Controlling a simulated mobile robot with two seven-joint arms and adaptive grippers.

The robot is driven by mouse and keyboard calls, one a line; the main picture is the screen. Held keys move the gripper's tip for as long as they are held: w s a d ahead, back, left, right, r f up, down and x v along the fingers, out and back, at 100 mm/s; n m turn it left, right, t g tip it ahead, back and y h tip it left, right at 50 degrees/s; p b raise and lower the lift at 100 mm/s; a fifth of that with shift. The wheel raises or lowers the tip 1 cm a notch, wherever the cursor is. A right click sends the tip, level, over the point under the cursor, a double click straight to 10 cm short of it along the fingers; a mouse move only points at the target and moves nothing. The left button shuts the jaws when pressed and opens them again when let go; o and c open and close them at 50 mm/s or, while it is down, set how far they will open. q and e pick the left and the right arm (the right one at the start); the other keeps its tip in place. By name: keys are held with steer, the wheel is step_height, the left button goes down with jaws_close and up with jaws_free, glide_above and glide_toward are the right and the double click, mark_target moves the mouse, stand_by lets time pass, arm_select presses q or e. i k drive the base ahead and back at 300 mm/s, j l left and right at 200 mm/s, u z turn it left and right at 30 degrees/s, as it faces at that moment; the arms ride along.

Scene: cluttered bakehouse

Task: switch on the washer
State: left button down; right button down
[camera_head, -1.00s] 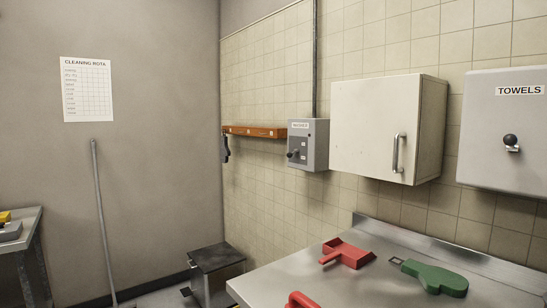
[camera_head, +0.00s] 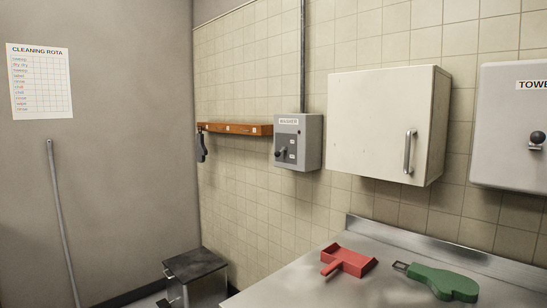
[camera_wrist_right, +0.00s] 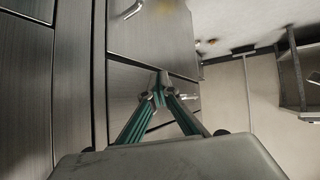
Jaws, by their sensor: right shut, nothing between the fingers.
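The washer switch box (camera_head: 298,141) is a small grey box on the tiled wall, left of the white cabinet, with a label on top that reads as WASHER. A dark knob or lever (camera_head: 281,152) sticks out low on its front, with small light marks beside it. My right gripper (camera_wrist_right: 160,82) shows in the right wrist view, its fingertips together and nothing between them. It is in front of metal cabinet doors, and the switch box is not seen there. Neither gripper shows in the head view.
A steel counter (camera_head: 300,290) holds a red dustpan-like tool (camera_head: 349,261) and a green brush-like tool (camera_head: 440,281). A white cabinet (camera_head: 380,122) and a towel box (camera_head: 508,130) hang above. A dark-topped bin (camera_head: 197,265) stands below the wooden rail (camera_head: 236,129). A pole (camera_head: 62,222) leans left.

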mark_target(277, 154)
steer(key=u, duration=0.55)
steer(key=i+j+u, duration=0.1)
steer(key=j, duration=0.2)
steer(key=i+j+u, duration=0.1)
steer(key=j, duration=0.2)
steer(key=i+j+u, duration=0.1)
steer(key=i+j, duration=0.25)
steer(key=i, duration=0.15)
steer(key=i+j+u, duration=0.1)
steer(key=i+j, duration=0.15)
steer(key=i, duration=0.15)
steer(key=i+j, duration=0.25)
steer(key=i, duration=0.15)
steer(key=i+z, duration=0.25)
steer(key=z, duration=0.2)
steer(key=i+z, duration=0.25)
steer(key=z, duration=0.15)
steer(key=i+j+z, duration=0.2)
steer(key=z, duration=0.25)
steer(key=i+z, duration=0.15)
steer(key=z, duration=0.3)
steer(key=i+j+z, duration=0.15)
steer(key=z, duration=0.35)
steer(key=i+j+z, duration=0.1)
steer(key=z, duration=0.35)
steer(key=i+j+z, duration=0.2)
steer(key=j+z, duration=0.2)
steer(key=i+j+z, duration=0.2)
steer(key=j+z, duration=0.2)
steer(key=l, duration=0.1)
